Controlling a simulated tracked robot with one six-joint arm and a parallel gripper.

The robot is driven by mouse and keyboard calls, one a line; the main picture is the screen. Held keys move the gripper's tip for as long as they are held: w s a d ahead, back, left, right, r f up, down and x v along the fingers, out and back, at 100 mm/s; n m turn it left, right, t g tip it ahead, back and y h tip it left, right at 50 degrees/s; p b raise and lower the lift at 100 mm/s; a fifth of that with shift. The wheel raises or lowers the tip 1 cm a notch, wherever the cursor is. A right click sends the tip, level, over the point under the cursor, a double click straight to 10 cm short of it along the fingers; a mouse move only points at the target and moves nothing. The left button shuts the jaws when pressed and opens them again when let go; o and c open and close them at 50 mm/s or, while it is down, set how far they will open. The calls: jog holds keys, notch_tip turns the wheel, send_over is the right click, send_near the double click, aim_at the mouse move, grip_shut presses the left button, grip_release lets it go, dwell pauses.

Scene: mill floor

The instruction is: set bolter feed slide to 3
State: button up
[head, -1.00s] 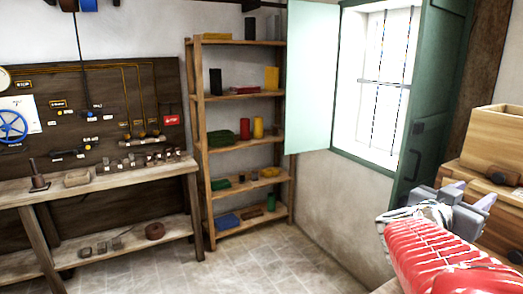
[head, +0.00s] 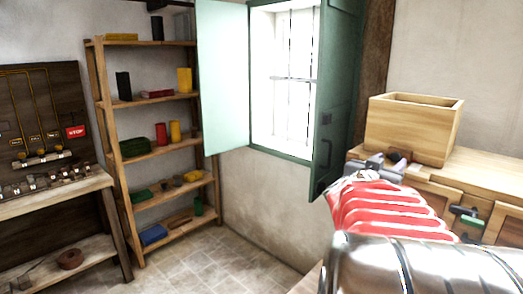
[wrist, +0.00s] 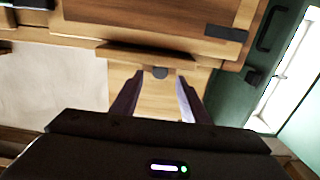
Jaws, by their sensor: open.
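My gripper (head: 386,166) reaches over the right-hand wooden cabinet (head: 490,172), close to the front of an open-topped wooden box (head: 410,128). In the wrist view my gripper (wrist: 160,76) is open, with two separate fingers. A small dark round knob (wrist: 160,72) shows between the fingertips, in front of wood; I cannot tell whether they touch it. No label naming the bolter feed slide is readable, and no scale number shows. I cannot tell whether this knob belongs to it.
A dark control board (head: 40,110) with small levers and a red stop sign (head: 75,132) stands at far left. Shelves (head: 148,155) hold several coloured items. A green shutter (head: 340,100) stands open beside the cabinet.

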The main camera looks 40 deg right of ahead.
aim_at(395, 157)
jog(key=shift+w+d, duration=0.15)
jog(key=shift+d, duration=0.75)
jog(key=shift+w+d, duration=0.1)
jog(key=shift+d, duration=0.75)
grip_shut()
